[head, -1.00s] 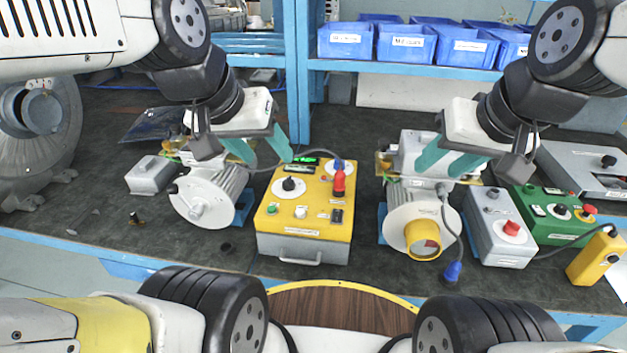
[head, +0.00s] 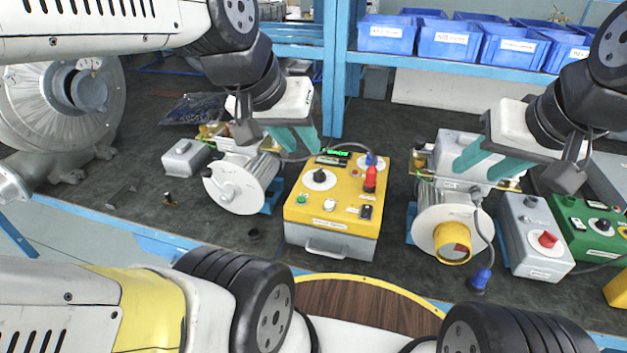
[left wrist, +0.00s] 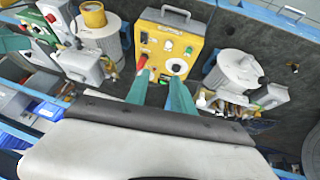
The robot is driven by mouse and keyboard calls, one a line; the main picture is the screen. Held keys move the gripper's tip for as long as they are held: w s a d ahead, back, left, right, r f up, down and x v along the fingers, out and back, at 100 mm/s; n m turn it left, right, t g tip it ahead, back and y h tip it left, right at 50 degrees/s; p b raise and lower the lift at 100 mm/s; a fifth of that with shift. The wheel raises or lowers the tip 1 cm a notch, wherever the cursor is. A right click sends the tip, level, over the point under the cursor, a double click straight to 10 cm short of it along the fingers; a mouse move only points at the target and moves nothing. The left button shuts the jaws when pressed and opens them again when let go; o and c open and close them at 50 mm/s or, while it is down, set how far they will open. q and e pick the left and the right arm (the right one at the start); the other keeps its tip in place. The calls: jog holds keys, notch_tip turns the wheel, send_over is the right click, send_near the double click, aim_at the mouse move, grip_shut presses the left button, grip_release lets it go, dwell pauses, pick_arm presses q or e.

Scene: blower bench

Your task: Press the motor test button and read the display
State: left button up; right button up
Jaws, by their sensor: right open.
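The yellow test box (head: 345,196) with a grey base stands mid-bench. Its face has a green button (head: 302,199), a white button (head: 329,205), a black knob (head: 320,176), a red plug (head: 370,178) and a dark switch. Its display (head: 336,153) shows green digits too small to read. I cannot read which button is labelled as the motor test. My left gripper (head: 293,142) is open above the back left of the box; its separated teal fingers point toward the box in the left wrist view (left wrist: 160,92). My right gripper (head: 492,160) is open and empty above the right motor (head: 428,222).
The left motor (head: 230,188) lies left of the box. A grey box with a red button (head: 535,235) and a green control box (head: 592,228) stand at the right. Blue bins (head: 450,42) fill the back shelf. A blower housing (head: 50,115) is at the left.

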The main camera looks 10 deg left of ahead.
pick_arm(q)
grip_shut()
dwell(1.4)
